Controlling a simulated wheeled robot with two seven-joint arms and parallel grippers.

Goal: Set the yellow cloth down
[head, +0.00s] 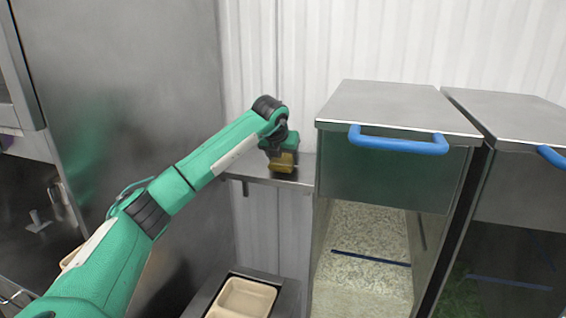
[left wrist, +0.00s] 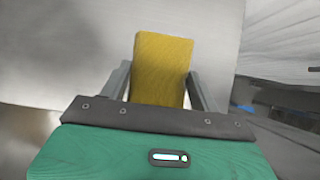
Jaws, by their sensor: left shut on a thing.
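The yellow cloth (head: 283,162) is a small folded block at the small metal shelf on the back wall in the head view. In the left wrist view the cloth (left wrist: 162,65) stands between the two grey fingers. My left gripper (head: 281,153) is shut on it, with the arm reaching in from the left. The cloth is at the shelf top (head: 304,172); I cannot tell whether it touches the surface. The gripper's fingers are mostly hidden in the head view. My right gripper is not in view.
A steel dispenser (head: 391,104) with a blue handle (head: 399,140) stands right of the shelf, with rice (head: 372,245) inside its clear lower part. A second dispenser (head: 520,125) stands beside it. A beige tray (head: 243,299) sits below. A tall steel panel (head: 120,60) is at left.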

